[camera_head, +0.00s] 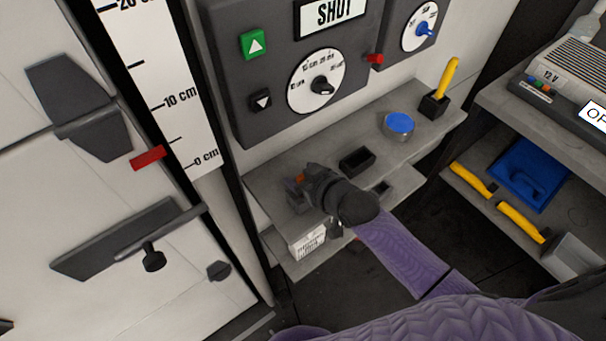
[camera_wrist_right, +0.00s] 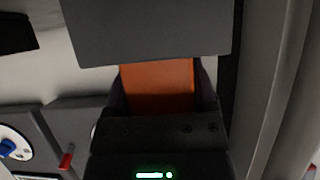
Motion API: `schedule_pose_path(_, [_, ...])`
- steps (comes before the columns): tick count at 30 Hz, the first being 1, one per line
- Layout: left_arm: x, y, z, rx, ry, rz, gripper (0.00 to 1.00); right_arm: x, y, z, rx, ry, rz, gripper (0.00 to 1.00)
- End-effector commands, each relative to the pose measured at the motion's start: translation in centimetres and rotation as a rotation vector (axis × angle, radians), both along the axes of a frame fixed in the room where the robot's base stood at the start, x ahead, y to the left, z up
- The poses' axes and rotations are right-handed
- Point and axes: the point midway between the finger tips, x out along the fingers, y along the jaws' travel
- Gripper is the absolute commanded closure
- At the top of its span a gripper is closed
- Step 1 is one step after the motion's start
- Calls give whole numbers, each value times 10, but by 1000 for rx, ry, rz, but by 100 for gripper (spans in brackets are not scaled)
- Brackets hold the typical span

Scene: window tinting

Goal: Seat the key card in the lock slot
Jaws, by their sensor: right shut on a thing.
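My right gripper (camera_head: 311,183) is low over the grey shelf below the control panel, mostly hidden by its own wrist in the head view. It is shut on an orange card (camera_wrist_right: 157,88), which shows between the fingers in the wrist view. A small orange patch (camera_head: 299,178) shows at the fingertips in the head view. A plain grey block (camera_wrist_right: 146,32) covers the card's far end in the wrist view. I cannot tell whether the card is inside a slot or behind the block. My left gripper is out of view.
A dark control panel (camera_head: 280,105) with a SHUT sign (camera_head: 333,13) stands behind.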

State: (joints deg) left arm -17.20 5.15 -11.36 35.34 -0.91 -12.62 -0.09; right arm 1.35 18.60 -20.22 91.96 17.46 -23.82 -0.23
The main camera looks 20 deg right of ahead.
Motion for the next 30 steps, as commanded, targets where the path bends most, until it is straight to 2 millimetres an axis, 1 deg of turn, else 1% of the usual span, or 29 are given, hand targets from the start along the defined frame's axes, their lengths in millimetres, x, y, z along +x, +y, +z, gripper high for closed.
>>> schedule_pose_path(1, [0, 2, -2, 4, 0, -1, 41, 0, 0, -3, 0, 0, 0, 86])
schedule_pose_path(2, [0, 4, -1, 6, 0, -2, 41, 0, 0, -2, 0, 0, 0, 23])
schedule_pose_path(3, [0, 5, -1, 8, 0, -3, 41, 0, 0, -2, 0, 0, 0, 15])
schedule_pose_path(5, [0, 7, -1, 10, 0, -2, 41, 0, 0, -2, 0, 0, 0, 2])
schedule_pose_path(6, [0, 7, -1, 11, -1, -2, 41, 0, 0, -1, 0, 0, 0, 0])
schedule_pose_path(11, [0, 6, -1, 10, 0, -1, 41, 0, 0, -1, 0, 0, 0, 0])
schedule_pose_path(14, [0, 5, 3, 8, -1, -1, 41, -1, 0, 4, 0, 0, 0, 0])
schedule_pose_path(17, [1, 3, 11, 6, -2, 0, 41, -14, -5, 12, 0, 1, 0, 0])
schedule_pose_path(24, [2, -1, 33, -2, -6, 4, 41, -63, -23, 41, -1, 3, 1, 0])
schedule_pose_path(27, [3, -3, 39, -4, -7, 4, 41, -81, -29, 51, -1, 2, 1, 0])
schedule_pose_path(30, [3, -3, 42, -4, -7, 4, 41, -93, -34, 57, -2, 2, 0, 0])
